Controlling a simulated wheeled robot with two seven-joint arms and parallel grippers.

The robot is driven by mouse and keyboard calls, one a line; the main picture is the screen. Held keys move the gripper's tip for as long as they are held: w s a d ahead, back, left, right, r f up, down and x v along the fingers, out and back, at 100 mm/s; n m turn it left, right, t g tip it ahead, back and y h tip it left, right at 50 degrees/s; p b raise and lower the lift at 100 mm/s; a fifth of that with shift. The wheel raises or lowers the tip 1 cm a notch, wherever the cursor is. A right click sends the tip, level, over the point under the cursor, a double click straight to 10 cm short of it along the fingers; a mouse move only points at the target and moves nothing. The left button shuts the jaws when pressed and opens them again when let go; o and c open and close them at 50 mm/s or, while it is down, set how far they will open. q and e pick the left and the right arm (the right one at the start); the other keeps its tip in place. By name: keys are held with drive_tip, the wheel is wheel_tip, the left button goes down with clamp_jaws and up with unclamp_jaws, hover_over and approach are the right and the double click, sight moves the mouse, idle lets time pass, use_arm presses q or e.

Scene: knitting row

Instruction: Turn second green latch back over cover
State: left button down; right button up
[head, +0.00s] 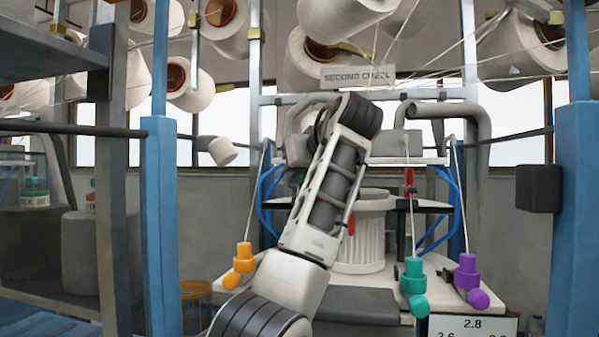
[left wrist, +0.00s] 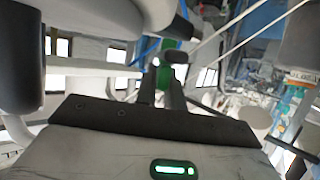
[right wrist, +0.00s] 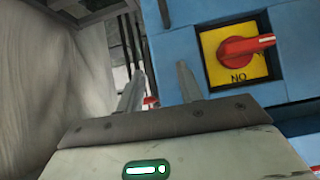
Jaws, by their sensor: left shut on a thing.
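My left arm rises through the middle of the head view, and its wrist hides its fingers and whatever they hold. In the left wrist view the fingers of my left gripper (left wrist: 165,72) are close together at a green latch (left wrist: 170,46), with a dark knob between them and the camera's far side. I take the gripper as shut on this latch. How far the latch is turned, and whether it lies over the cover, I cannot tell; the cover is not clearly seen. My right gripper (right wrist: 160,70) shows only in its wrist view, fingers apart and empty.
A red rotary switch (right wrist: 246,46) on a yellow plate stands by my right gripper. Blue posts (head: 161,220) flank the machine; yarn cones hang above.

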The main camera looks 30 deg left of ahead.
use_arm(q)
drive_tip(key=c, duration=1.5)
unclamp_jaws()
drive_tip(key=b+v, duration=0.3)
drive_tip(key=v, duration=1.3)
drive_tip(key=shift+o, duration=0.3)
